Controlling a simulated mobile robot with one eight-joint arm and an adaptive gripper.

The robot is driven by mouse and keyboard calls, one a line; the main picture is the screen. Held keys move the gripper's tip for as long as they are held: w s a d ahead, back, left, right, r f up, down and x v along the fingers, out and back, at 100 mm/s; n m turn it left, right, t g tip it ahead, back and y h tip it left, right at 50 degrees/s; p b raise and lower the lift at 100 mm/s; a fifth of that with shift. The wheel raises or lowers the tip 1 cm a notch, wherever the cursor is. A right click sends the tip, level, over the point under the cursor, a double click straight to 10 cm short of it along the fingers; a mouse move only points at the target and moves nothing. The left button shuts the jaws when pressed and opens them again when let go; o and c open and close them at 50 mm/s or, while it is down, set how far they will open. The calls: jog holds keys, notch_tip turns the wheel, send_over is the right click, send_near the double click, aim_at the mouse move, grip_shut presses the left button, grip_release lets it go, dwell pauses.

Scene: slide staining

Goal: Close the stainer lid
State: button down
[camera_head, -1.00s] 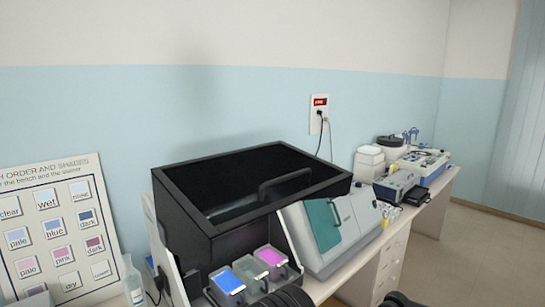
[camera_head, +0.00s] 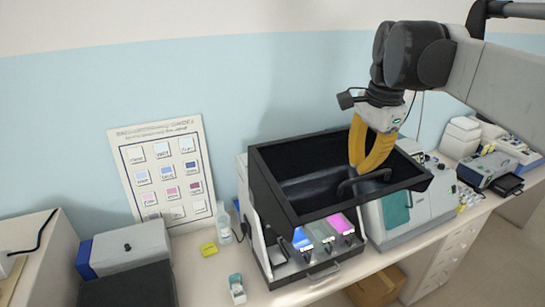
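The stainer (camera_head: 255,215) stands on the bench with its black lid (camera_head: 290,172) raised and tilted up over the front.
A grey-white machine with a teal window (camera_head: 396,208) stands close to the right of the stainer. A chart (camera_head: 165,172) leans on the wall. A bottle (camera_head: 223,224), yellow block (camera_head: 209,249) and small white container (camera_head: 237,288) are on the left. A cardboard box (camera_head: 377,288) is below the bench.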

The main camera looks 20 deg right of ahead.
aim_at(346, 206)
jog(key=f, duration=0.4)
jog(key=w+f+p, duration=0.1)
jog(key=f, duration=0.3)
jog(key=w+f+p, duration=0.1)
jog(key=f, duration=0.4)
jog(key=shift+a+f, duration=0.1)
jog(key=shift+f, duration=0.25)
